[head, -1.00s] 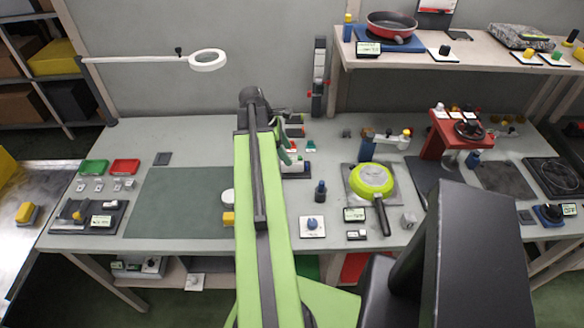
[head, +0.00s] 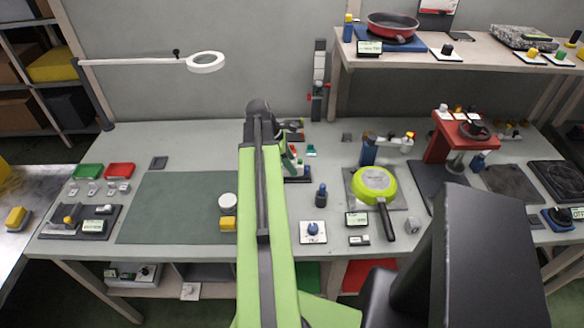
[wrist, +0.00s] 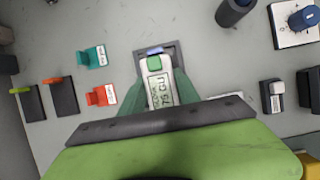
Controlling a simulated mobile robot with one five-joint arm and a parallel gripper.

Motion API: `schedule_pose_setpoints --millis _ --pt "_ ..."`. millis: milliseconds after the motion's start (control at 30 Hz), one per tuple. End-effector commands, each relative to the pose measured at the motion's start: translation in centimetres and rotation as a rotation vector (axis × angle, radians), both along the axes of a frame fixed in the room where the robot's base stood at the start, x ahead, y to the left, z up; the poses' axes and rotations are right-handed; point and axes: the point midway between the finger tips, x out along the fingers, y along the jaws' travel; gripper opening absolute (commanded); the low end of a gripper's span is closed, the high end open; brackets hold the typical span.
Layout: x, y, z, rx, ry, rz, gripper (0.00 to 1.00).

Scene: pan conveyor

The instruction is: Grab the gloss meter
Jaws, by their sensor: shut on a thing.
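The gloss meter (wrist: 157,64) is a pale, narrow device with a green button and a display reading about 76 GU. It is in the middle of the wrist view, over a dark grey square holder or pad (wrist: 173,49). My gripper (wrist: 159,86) is shut on it, with one green-grey finger along each side. I cannot tell whether the meter still touches what is under it. In the head view my arm hides most of the gripper and the meter.
In the wrist view, red (wrist: 101,96) and teal (wrist: 92,57) small items lie to the left, and a dark cylinder (wrist: 232,12) stands at upper right. In the head view, a green pan (head: 373,182) sits to the right, and a dark green mat (head: 175,207) leaves free room at left.

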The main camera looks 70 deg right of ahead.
Motion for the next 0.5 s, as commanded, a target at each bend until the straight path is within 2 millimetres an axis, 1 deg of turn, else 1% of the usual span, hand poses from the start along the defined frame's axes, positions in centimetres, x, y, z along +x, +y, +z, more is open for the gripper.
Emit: schedule_pose_setpoints --millis 367,500 --pt "0.04 0.01 0.04 0.000 0.000 0.001 0.00" --pt "0.04 0.02 0.77 0.000 0.000 0.001 0.00"
